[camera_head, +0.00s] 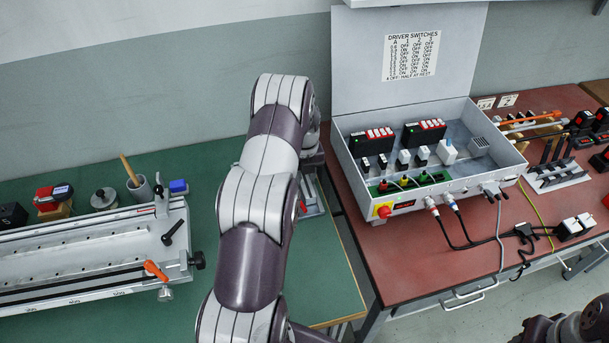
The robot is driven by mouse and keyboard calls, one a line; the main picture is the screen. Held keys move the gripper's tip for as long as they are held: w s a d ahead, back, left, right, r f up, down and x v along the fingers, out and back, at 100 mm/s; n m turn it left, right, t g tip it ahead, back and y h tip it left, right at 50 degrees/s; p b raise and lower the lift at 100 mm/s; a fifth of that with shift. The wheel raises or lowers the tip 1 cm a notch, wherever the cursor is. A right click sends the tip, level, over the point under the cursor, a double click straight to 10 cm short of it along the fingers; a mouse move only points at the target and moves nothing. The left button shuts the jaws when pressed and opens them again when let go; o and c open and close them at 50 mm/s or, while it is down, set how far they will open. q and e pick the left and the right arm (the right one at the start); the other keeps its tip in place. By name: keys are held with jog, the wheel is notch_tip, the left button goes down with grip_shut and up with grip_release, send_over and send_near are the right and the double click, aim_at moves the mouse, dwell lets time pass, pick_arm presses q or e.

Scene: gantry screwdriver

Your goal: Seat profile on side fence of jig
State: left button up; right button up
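The jig (90,257) is a long, pale metal fixture on the green bench at the left. It has a raised back rail, a scale along its front edge, a black lever and an orange lever (156,271) near its right end. I cannot make out a separate profile for certain. My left arm rises through the middle of the view, to the right of the jig. My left gripper (312,142) is mostly hidden behind that arm, clear of the jig, and its fingers cannot be made out. Only a dark part of my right arm shows at the bottom right corner.
A gap separates the two tables.

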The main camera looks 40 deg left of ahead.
aim_at(305, 178)
pick_arm(q)
jog(key=o, duration=0.4)
notch_tip(305, 178, up, 13)
jog(key=shift+f, duration=0.1)
